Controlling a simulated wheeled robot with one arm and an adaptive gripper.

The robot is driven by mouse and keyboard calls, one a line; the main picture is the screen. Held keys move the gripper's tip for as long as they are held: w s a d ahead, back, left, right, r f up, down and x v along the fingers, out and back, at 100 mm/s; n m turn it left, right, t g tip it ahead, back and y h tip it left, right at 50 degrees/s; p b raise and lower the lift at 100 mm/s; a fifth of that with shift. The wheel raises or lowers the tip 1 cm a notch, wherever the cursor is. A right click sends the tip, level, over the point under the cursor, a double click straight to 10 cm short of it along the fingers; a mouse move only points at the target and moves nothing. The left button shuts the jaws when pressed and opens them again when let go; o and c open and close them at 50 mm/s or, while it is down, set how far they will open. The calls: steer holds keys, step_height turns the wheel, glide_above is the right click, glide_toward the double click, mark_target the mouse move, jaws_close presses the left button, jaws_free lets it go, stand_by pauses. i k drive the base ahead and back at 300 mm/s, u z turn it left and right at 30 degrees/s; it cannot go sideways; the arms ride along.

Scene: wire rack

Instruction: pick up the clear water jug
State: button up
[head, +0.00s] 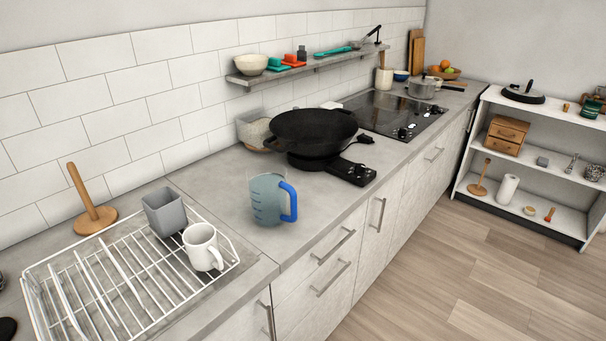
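The clear water jug (267,201) stands upright on the grey counter in the head view, near the middle of the picture. It has a see-through bluish body with measuring marks and a bright blue handle (292,202) on its right side. Nothing touches it. My gripper does not show in this view.
A white wire rack (105,284) holding a white mug (202,247) and a grey container (164,211) is left of the jug. A black pan (312,130) on a portable burner (350,170) is behind it. The counter around the jug is clear; its front edge is nearby.

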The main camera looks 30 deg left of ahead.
mark_target(268, 187)
steer(key=i, duration=2.7)
steer(key=u, duration=4.6)
